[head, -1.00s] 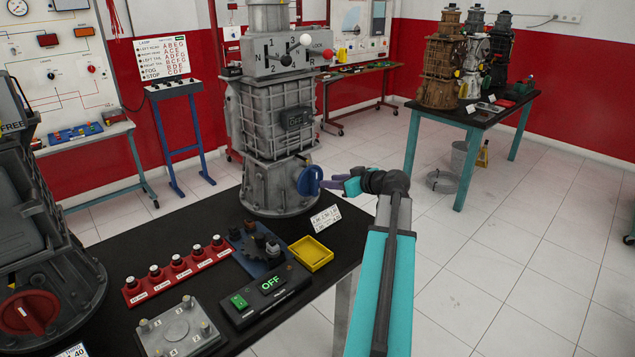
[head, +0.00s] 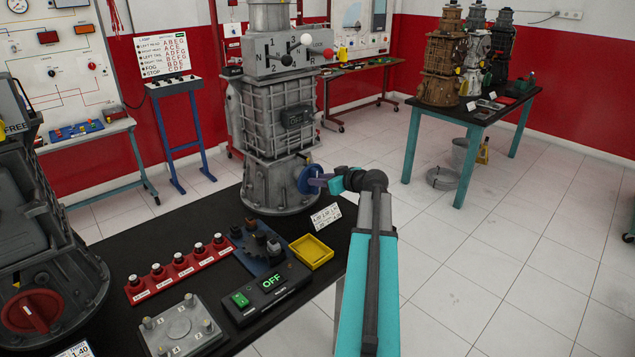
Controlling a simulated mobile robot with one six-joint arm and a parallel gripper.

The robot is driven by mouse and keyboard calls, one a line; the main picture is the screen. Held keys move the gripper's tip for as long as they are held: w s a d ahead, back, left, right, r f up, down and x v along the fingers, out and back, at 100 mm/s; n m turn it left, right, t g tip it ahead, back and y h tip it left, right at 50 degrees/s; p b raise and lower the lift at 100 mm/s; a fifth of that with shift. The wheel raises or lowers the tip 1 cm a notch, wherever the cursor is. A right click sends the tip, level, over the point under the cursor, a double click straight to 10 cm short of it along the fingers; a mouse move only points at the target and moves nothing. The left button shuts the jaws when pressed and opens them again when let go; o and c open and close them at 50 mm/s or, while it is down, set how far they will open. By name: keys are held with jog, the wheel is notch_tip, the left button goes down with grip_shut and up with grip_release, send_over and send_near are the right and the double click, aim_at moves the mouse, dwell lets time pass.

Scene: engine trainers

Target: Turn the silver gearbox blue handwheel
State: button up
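The silver gearbox (head: 272,140) stands upright on the black table, with a shift gate and levers on top. Its blue handwheel (head: 310,179) sits low on its right side, facing right.
A white label card (head: 326,216) and a yellow tray (head: 311,251) lie near the table's right edge. A control box reading OFF (head: 267,291), a red strip of knobs (head: 178,268) and another gearbox with a red handwheel (head: 33,312) share the table.

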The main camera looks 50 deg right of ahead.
grip_shut()
jog(key=shift+y+b, duration=0.3)
jog(key=m+t+y+b, duration=0.1)
jog(key=m+y, duration=0.1)
jog(key=m, duration=0.3)
jog(key=d+f+m+t+y+b, duration=0.1)
jog(key=m+t+y+b, duration=0.1)
jog(key=m, duration=0.3)
jog(key=d+f+m+t+y+b, duration=0.1)
jog(key=m+y, duration=0.1)
jog(key=m, duration=0.4)
jog(key=shift+f+t+b, duration=0.15)
jog(key=shift+t+b, duration=0.15)
dwell(0.5)
